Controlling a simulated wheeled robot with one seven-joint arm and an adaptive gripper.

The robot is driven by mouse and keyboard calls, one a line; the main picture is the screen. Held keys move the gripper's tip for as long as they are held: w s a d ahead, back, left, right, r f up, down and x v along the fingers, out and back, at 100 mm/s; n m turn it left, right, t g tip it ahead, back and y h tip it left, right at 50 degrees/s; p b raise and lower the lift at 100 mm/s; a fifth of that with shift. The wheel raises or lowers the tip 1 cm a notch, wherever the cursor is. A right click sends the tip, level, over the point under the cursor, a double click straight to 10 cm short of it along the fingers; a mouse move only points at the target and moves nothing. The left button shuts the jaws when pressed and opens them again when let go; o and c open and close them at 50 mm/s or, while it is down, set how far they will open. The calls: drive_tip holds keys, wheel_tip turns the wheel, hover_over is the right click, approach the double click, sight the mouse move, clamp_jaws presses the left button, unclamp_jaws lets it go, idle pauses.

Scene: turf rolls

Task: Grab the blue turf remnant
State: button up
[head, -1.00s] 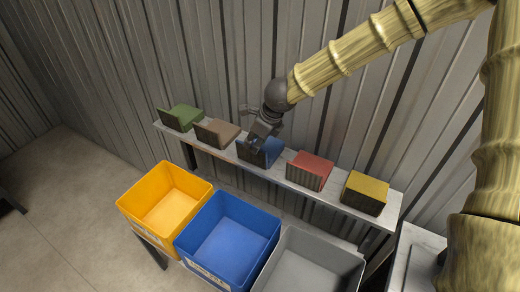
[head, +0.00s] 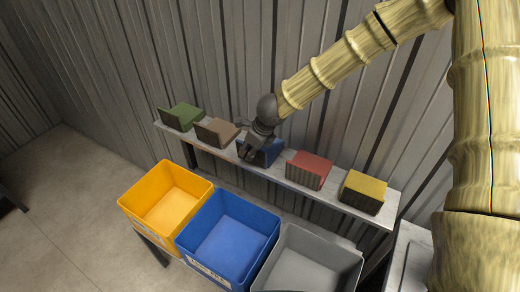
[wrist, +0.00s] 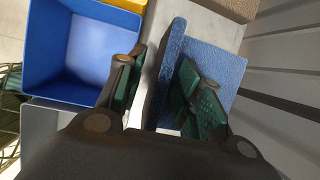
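The blue turf remnant (head: 268,152) sits on the narrow shelf, in the middle of the row of remnants, partly hidden by my gripper (head: 250,150). In the wrist view the blue turf remnant (wrist: 222,68) shows a flat textured part and an upright front piece. My gripper (wrist: 162,85) is open, with the upright piece between its two green-padded fingers. The left finger is on the shelf's front side with a visible gap. The right finger is over the flat part, close to the upright piece; I cannot tell whether it touches.
The shelf (head: 334,199) also bears green (head: 184,117), brown (head: 216,132), red (head: 309,169) and yellow (head: 364,192) remnants. Orange (head: 150,218), blue (head: 213,265) and grey (head: 290,271) bins stand in front. A corrugated wall (head: 200,60) rises close behind.

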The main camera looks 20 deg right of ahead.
drive_tip(key=shift+f, duration=0.2)
drive_tip(key=shift+s, duration=0.1)
clamp_jaws()
idle(0.5)
